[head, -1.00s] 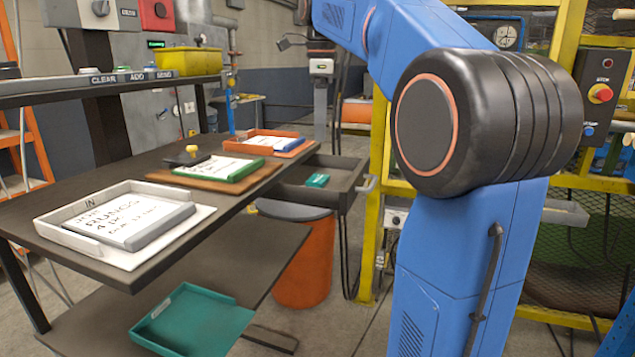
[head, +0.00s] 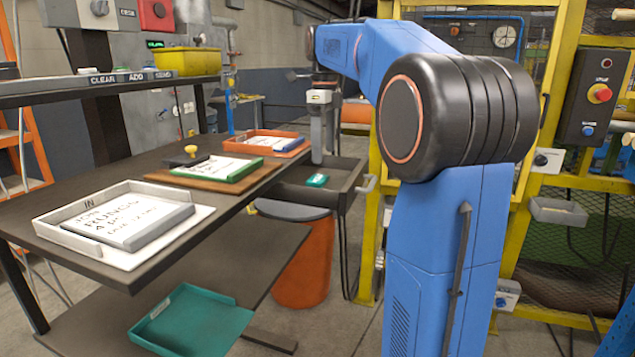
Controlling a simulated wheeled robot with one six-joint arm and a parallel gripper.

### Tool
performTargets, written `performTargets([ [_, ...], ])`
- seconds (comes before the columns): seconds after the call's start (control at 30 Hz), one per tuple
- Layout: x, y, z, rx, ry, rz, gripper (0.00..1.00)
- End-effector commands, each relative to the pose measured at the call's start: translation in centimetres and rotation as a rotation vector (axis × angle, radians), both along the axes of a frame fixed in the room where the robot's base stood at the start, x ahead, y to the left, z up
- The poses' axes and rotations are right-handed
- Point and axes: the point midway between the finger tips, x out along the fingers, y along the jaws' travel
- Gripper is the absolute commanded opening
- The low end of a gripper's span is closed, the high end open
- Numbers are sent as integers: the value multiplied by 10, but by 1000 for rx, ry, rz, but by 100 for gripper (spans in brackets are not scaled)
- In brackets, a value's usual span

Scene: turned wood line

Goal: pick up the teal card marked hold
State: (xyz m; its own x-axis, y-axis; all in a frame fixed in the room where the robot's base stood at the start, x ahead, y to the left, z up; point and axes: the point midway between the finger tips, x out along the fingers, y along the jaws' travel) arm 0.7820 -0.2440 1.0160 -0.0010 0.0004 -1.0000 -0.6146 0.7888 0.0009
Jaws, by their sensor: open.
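The small teal card (head: 317,180) lies in the open grey drawer (head: 345,175) under the far right end of the workbench. Any marking on the card is too small to read. My gripper (head: 317,160) points down just above the drawer, over the card's far side in the picture. It is open and holds nothing, and appears apart from the card. Its fingers are small and hard to tell apart.
The bench carries a white IN tray (head: 62,236) with a board, a brown board (head: 185,182) with a green-edged card, and an orange tray (head: 250,133). A teal tray (head: 190,318) sits on the lower shelf. An orange bin (head: 303,265) stands below the drawer.

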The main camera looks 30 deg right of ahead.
Motion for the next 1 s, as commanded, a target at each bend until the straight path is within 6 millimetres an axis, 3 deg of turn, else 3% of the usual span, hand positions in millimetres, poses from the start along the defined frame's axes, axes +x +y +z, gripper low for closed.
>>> performTargets([
  [0.1, -1, 0, -15, 1, 1, 0, 77],
  [0.37, 0, 2, -29, 0, 0, 1, 77],
  [0.7, 0, 7, -70, 0, 0, 0, 77],
  [1.0, 0, 7, -74, -1, -1, 1, 77],
])
